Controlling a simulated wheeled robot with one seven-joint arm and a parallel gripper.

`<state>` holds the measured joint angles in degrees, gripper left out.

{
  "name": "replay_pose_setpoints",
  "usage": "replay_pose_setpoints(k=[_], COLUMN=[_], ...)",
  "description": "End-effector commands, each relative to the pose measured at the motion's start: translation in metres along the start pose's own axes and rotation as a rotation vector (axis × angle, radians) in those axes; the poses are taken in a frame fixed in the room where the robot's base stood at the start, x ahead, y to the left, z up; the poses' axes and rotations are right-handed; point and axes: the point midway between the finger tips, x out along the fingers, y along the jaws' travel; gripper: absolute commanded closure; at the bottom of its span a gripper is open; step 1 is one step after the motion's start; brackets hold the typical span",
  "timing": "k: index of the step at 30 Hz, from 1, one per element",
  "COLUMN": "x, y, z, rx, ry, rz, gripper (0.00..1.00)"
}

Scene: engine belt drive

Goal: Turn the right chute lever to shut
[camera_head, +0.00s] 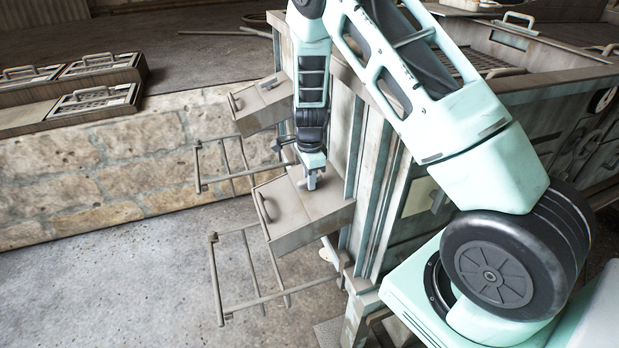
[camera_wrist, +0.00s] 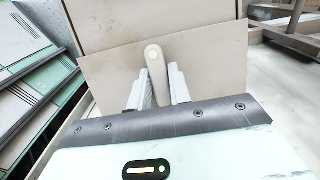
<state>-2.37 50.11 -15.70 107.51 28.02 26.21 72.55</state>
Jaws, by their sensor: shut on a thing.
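My gripper (camera_head: 312,182) reaches down onto the top of the nearer chute box (camera_head: 300,225), which juts from the machine's side. In the wrist view my gripper (camera_wrist: 158,78) has its two pale fingers on either side of a beige lever (camera_wrist: 153,58) with a rounded end and a light round pin. The jaws are shut on this lever, which stands nearly upright in that picture in front of a flat beige plate (camera_wrist: 215,55). In the head view the lever is mostly hidden by the gripper.
A second chute box (camera_head: 258,106) with a handle sits farther back. Rail frames (camera_head: 262,275) stick out below the boxes over open floor. A low stone wall (camera_head: 110,165) with handled trays (camera_head: 95,100) stands at the left. The machine body (camera_head: 375,190) is close on the right.

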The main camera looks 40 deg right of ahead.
Motion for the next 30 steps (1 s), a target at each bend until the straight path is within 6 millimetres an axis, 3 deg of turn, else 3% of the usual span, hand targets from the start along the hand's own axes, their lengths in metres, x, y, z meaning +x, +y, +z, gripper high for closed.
replay_pose_setpoints(k=[11, 30], x=[-0.002, -0.0013], y=[-0.001, -0.0033], z=[0.0, 0.0018], rx=[-0.132, -0.698], ry=[-0.001, -0.001], rz=[0.038, 0.199], gripper=[1.0, 1.0])
